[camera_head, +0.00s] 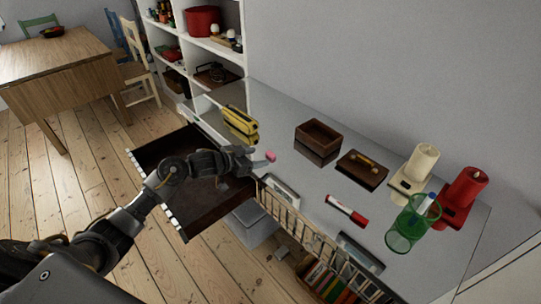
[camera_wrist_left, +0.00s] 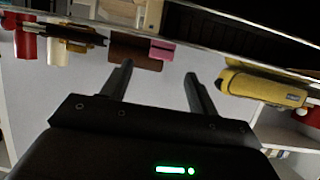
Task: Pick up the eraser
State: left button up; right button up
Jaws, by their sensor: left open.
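The pink eraser (camera_head: 270,156) lies on the grey counter top (camera_head: 285,182), near its front edge. My left gripper (camera_head: 256,159) is right beside it, with its fingertips pointing at it from the left. In the left wrist view, which shows the scene upside down, the eraser (camera_wrist_left: 162,50) appears just beyond the gap between the two spread fingers (camera_wrist_left: 158,72). The gripper is open with nothing between its fingers. My right gripper is not in view.
A yellow case (camera_head: 240,122) lies behind the gripper. An open drawer (camera_head: 190,190) is under my left arm.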

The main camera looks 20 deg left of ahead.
aim_at(271, 153)
pick_arm(q)
jog(key=shift+x, duration=2.75)
jog(key=shift+r, duration=0.15)
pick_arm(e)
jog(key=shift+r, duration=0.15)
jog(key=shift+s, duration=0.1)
pick_arm(q)
jog(key=c, duration=1.1)
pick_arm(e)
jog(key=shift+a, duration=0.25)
pick_arm(q)
jog(key=shift+o, duration=0.2)
jog(key=shift+r, duration=0.1)
